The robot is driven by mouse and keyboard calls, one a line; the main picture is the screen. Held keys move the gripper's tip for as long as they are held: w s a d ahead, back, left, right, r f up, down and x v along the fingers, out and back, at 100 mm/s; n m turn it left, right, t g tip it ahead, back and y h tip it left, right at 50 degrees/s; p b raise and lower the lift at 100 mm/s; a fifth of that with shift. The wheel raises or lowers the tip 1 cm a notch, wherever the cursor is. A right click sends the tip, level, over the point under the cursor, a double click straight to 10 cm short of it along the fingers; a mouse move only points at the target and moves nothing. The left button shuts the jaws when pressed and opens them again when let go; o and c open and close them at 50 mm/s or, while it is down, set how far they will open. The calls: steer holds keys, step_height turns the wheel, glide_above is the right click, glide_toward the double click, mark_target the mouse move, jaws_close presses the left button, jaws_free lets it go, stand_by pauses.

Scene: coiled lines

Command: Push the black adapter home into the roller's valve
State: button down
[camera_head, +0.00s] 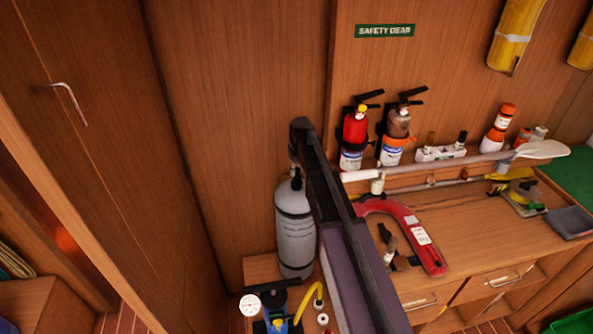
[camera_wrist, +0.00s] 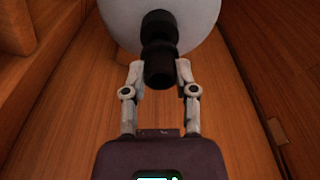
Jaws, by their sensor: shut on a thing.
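My gripper (camera_wrist: 159,72) is shut on the black adapter (camera_wrist: 160,48), with one pale finger on each side of its lower part. The adapter is a dark stepped cylinder with a wider collar at its far end. Behind it is the pale grey round end of the roller (camera_wrist: 116,24). The adapter overlaps this round end in the wrist view. It hides the valve, so I cannot tell how deep it sits.
A pump with a white gauge (camera_head: 250,305) and a yellow hose (camera_head: 311,299) stand below the roller. To the right, a wooden bench (camera_head: 465,235) holds a red curved tool (camera_head: 416,235) and a paddle (camera_head: 540,150). Two extinguishers (camera_head: 355,130) hang behind it. Wooden panels close off the left.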

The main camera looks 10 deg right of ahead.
steer(key=shift+f+b, duration=1.3)
stand_by(0.7)
steer(key=c, duration=0.6)
jaws_free()
steer(key=shift+o, duration=0.4)
steer(key=o, duration=0.5)
step_height(320, 180, up, 5)
steer(key=p, duration=0.5)
